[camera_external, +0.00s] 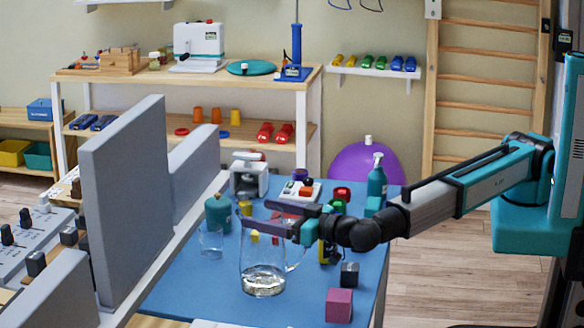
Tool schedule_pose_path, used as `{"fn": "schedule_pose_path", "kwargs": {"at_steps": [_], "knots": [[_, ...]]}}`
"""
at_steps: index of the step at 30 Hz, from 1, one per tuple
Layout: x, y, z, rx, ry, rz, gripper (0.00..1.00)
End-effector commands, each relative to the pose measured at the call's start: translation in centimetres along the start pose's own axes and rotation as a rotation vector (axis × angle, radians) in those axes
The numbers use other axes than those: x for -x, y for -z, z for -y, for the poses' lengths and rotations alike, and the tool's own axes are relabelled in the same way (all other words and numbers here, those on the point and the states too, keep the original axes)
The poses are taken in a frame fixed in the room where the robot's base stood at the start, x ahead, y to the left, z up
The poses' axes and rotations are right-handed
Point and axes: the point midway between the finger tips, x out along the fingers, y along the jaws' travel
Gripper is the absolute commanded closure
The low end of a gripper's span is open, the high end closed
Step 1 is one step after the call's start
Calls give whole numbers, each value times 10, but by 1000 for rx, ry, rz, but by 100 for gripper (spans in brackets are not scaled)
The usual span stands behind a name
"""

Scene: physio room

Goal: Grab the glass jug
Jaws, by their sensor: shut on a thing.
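The glass jug (262,277) is clear, with a handle on its right side and what looks like clear liquid at the bottom. It stands upright on, or very close to, the blue table top (195,294); I cannot tell whether it touches. My gripper (262,222) reaches in from the right at the jug's upper part. Its fingers are shut on the jug near the rim. The jug's far side and the exact finger contact are partly hidden.
A drinking glass (211,242) and a green canister (218,213) stand left of the jug. A pink cube (339,305) and a dark cube (349,274) lie to the right. A teal bottle (376,182) stands behind my arm. Grey panels (125,200) rise at left.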

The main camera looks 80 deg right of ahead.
Motion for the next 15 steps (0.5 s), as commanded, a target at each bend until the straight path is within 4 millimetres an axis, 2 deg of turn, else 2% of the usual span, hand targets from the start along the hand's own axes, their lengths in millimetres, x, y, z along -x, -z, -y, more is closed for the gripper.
{"fn": "schedule_pose_path", "kwargs": {"at_steps": [15], "knots": [[0, 11, 0, -1, 0, -4, 84]]}}
